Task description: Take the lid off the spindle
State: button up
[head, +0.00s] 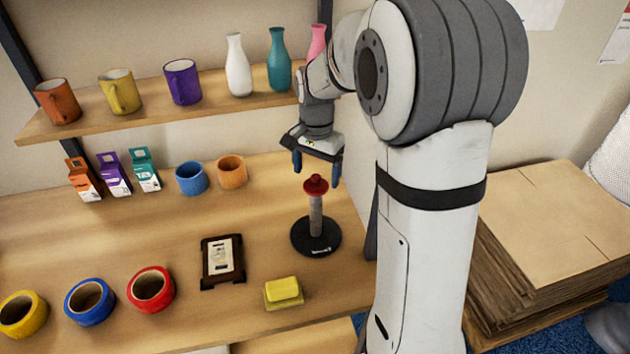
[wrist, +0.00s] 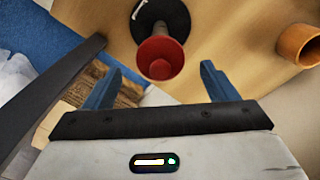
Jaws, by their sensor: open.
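The spindle (head: 315,215) stands upright on a round black base (head: 316,237) on the wooden bench. A red lid (head: 316,185) with a raised knob sits on its top end. In the wrist view the red lid (wrist: 159,58) shows from above, beyond the fingertips and roughly centred between them. The black base (wrist: 172,16) shows behind it. My gripper (head: 317,168) is open and empty, with its blue fingers just above the lid in the head view. It also shows at the bottom of the wrist view (wrist: 158,76). I see no contact between the fingers and the lid.
Left of the spindle are a dark framed device (head: 222,262) and a yellow block (head: 284,292). Blue (head: 191,178) and orange (head: 232,171) cups stand behind it. The shelf (head: 190,102) above holds mugs and bottles. Tape rolls (head: 150,290) lie at front left. Flat cartons (head: 550,230) are stacked right.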

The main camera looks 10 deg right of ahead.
jog(key=shift+f, duration=1.25)
jog(key=shift+c, duration=0.6)
jog(key=c, duration=0.9)
